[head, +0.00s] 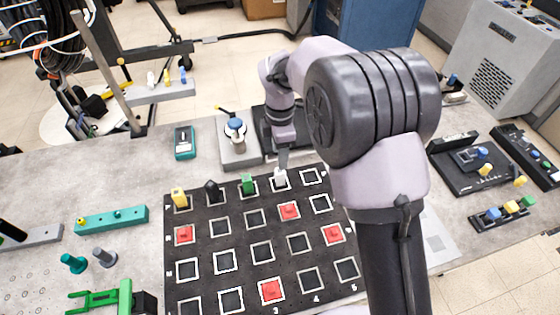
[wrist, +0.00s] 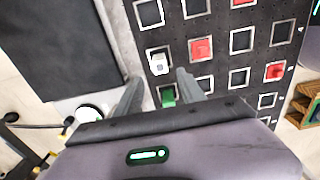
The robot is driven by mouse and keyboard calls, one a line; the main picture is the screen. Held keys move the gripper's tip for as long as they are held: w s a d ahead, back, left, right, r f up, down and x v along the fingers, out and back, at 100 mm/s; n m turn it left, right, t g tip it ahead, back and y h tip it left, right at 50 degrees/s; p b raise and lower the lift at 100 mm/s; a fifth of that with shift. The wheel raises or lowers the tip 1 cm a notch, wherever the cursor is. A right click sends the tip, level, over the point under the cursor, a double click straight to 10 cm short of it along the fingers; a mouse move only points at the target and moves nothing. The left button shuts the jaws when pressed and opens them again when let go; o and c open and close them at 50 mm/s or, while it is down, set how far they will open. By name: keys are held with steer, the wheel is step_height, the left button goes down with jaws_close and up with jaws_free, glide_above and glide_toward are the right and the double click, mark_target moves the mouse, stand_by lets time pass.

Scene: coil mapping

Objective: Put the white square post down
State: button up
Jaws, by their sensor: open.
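The white square post (head: 280,180) stands in a white-outlined square of the far row on the black grid mat (head: 239,284). It also shows in the wrist view (wrist: 158,65), just beyond the fingertips and apart from them as far as I can see. My gripper (head: 283,163) is above the post in the head view. In the wrist view my gripper (wrist: 158,80) has its two fingers spread wide, with nothing held between them. The post's base is hard to make out in the head view.
A green post (head: 247,183), a black post (head: 212,190) and a yellow post (head: 179,197) stand left of the white one in the same row. Red squares (head: 289,211) mark several cells. A teal meter (head: 184,142) and a grey block with a blue knob (head: 235,128) lie behind the mat.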

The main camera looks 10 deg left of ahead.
steer(key=s+d+r+m+t+y, duration=0.1)
steer(key=s+d+r+m, duration=0.3)
steer(key=d+r+m, duration=0.3)
steer(key=s+d+r+m+t, duration=0.1)
steer(key=s+d+r+m, duration=0.3)
steer(key=r, duration=0.6)
steer(key=s+d+r+m+t, duration=0.1)
steer(key=s+d+m, duration=0.3)
steer(key=s+m, duration=0.4)
steer(key=s+d+m+t+y, duration=0.1)
steer(key=s+d+m+t, duration=0.1)
steer(key=s+d+m, duration=0.3)
steer(key=s+m, duration=0.3)
steer(key=shift+s+d+r+m+t, duration=0.2)
steer(key=shift+s+r+m+t, duration=0.1)
steer(key=shift+s+r+t, duration=0.1)
